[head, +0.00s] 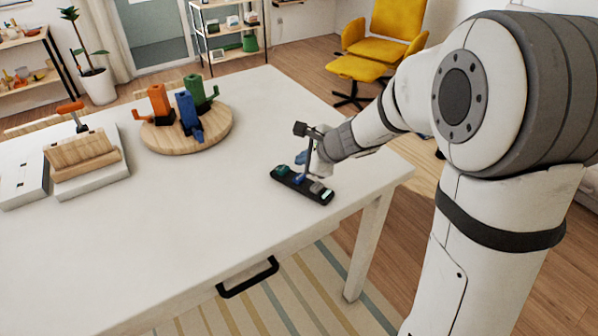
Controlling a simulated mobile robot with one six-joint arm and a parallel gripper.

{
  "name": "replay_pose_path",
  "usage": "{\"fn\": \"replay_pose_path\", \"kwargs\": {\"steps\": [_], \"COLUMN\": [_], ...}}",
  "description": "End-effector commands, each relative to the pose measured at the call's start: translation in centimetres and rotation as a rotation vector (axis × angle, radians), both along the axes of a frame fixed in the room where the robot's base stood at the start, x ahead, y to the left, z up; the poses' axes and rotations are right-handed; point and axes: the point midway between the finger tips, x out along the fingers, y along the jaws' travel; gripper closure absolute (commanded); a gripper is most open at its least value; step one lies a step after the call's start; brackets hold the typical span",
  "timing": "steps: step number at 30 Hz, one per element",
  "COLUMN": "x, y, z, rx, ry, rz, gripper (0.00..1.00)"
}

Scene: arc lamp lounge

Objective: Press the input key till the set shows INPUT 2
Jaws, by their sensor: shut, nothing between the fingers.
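A black remote-like bar (284,178) with several coloured keys lies on the white table near its right edge. A teal key (282,170) shows at its left end and a pale green one (327,193) at its right end. My gripper (301,178) is shut and empty, pointing down over the middle of the bar. Its fingers hide part of the middle keys. I cannot tell whether the tip touches a key. No key label is readable. No screen of a set is in view.
On the white table (200,215) stand a round wooden board (160,140) with orange, blue and green upright pieces, and a white block with a wooden rack (82,158) at left. The table's front middle is clear. A yellow chair (385,40) stands behind.

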Motion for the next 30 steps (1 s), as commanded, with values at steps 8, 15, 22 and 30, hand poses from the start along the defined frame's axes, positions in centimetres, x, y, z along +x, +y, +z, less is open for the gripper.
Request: {"fn": "replay_pose_path", "kwargs": {"steps": [8,15,22,30], "x": [0.0,0.0,0.0,0.0], "y": [0.0,0.0,0.0,0.0], "z": [2.7,2.5,2.5,2.5], "rx": [0.0,0.0,0.001,0.0], "ry": [0.0,0.0,0.001,0.0], "rz": [0.0,0.0,-0.001,0.0], "gripper": [1.0,1.0,1.0,1.0]}}
